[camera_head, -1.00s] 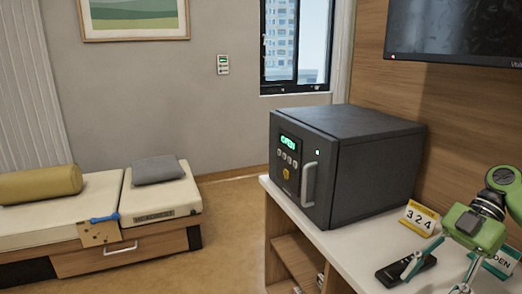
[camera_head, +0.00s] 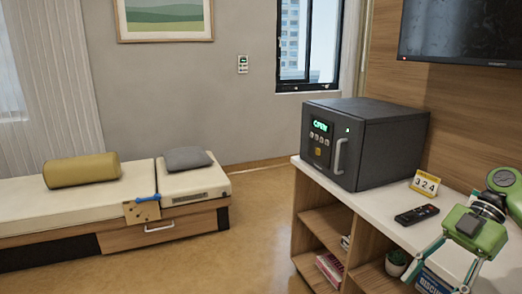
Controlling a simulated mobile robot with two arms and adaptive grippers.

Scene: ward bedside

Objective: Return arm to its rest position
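My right gripper (camera_head: 436,282) is green with pale fingers and comes in at the lower right. Its fingers are spread apart with nothing between them, and the lower tips reach the bottom of the picture. It hangs at the front edge of the white-topped cabinet (camera_head: 385,215), nearer to me than the remote and the number card. My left gripper is not in view.
On the cabinet top are a dark safe (camera_head: 378,140) with a green display, a yellow number card (camera_head: 425,183) and a black remote (camera_head: 416,214). Shelves below hold books and a small plant (camera_head: 397,258). A daybed (camera_head: 75,212) stands left; the floor between is clear.

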